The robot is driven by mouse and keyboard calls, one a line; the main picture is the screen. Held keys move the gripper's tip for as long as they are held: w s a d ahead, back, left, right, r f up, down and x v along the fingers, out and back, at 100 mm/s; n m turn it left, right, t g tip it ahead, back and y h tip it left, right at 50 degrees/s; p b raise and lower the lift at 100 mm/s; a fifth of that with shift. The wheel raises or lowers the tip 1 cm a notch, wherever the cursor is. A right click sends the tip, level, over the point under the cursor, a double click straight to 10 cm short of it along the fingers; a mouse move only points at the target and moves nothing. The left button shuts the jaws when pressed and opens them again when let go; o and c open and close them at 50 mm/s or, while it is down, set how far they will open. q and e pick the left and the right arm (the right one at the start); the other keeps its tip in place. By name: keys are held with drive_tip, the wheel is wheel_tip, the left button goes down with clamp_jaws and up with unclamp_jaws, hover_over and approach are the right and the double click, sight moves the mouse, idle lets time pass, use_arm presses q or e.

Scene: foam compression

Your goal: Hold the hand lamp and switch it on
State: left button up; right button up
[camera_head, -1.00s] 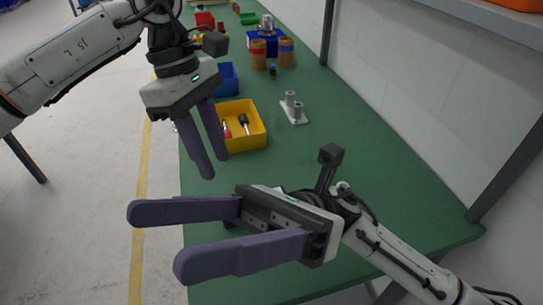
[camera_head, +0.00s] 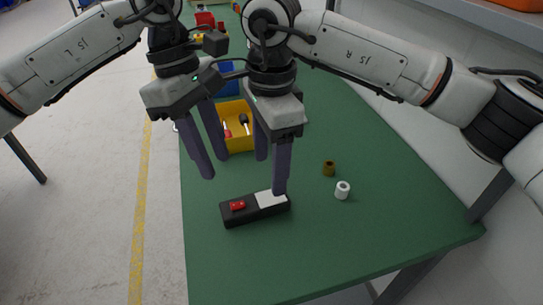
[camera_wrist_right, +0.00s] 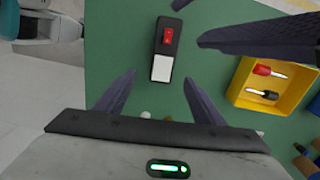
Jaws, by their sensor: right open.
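The hand lamp (camera_head: 228,215) is a black block with a red switch (camera_head: 237,205) and a white panel (camera_head: 271,198). It lies on the green table, and in the right wrist view the lamp (camera_wrist_right: 158,50) is just beyond my fingertips. My right gripper (camera_head: 270,175) points down, open and empty, with one finger overlapping the lamp's white end in the head view. It also shows in the right wrist view (camera_wrist_right: 159,77). My left gripper (camera_head: 214,167) is open and empty, above and left of the lamp; its finger also shows at upper right in the wrist view.
A yellow bin (camera_head: 237,143) with screwdrivers stands behind the grippers on the green table (camera_head: 400,220). A brown cylinder (camera_head: 329,168) and a white cylinder (camera_head: 342,190) stand right of the lamp. The front of the table is clear.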

sight(272, 197)
drive_tip(key=shift+w+d+f, duration=0.25)
drive_tip(key=shift+w+f, duration=0.05)
drive_tip(key=shift+f, duration=0.05)
wheel_tip(272, 197, down, 9)
drive_tip(key=shift+f, duration=0.15)
